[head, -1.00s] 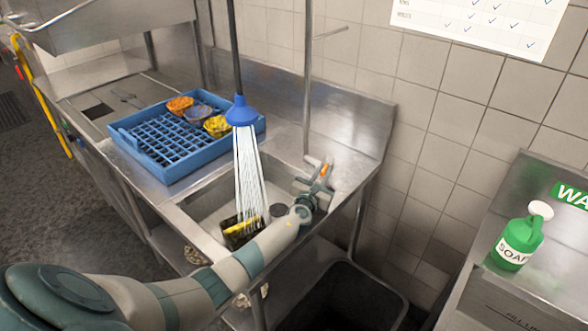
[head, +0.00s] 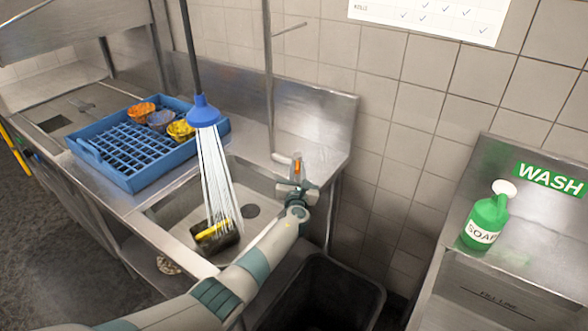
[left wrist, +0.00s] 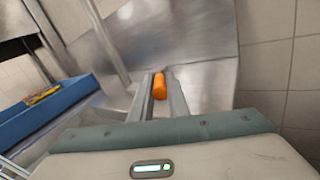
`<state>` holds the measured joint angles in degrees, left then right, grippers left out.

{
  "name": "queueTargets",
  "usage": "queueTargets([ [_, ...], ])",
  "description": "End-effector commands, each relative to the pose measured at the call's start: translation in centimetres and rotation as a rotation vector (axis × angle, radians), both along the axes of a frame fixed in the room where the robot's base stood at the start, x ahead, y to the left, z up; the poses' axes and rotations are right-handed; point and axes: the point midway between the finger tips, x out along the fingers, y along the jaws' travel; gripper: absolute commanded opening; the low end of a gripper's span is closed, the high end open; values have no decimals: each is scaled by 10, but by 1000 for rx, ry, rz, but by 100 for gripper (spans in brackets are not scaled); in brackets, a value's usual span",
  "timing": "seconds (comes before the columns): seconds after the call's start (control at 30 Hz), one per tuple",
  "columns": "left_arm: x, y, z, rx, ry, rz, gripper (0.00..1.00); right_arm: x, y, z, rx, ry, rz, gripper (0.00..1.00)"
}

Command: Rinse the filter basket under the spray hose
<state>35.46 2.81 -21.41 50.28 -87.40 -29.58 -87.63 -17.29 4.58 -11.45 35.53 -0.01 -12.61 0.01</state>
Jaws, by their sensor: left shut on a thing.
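The filter basket (head: 228,241), a dark box with a yellow bar across it, sits tilted in the steel sink. White spray from the blue spray head (head: 203,111) falls onto it. My left gripper (head: 297,178) is at the back right of the sink, apart from the basket. It is shut on a small orange cylinder (head: 297,166), which also shows between the fingers in the left wrist view (left wrist: 159,86). I cannot tell whether this piece is joined to the plumbing. My right gripper is not in view.
A blue dish rack (head: 128,178) with several small bowls stands left of the sink (head: 164,218). A vertical pipe (head: 268,85) rises behind the sink. A dark bin (head: 335,290) stands below right. A green soap bottle (head: 486,222) stands on the right-hand counter.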

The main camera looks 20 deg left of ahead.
Motion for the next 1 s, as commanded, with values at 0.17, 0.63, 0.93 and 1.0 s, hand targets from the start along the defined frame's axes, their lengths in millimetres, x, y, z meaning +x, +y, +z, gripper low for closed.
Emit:
queueTargets([
  [0.17, -1, 0, -2, -1, 3, 0, 24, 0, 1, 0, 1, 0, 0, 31],
  [0.63, -3, 0, -1, 0, 1, -1, 33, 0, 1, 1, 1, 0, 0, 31],
  [0.93, -25, -6, -1, -2, 2, -1, 33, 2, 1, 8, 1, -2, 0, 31],
  [1.0, -34, -8, -1, -2, 2, -1, 33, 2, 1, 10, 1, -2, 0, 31],
])
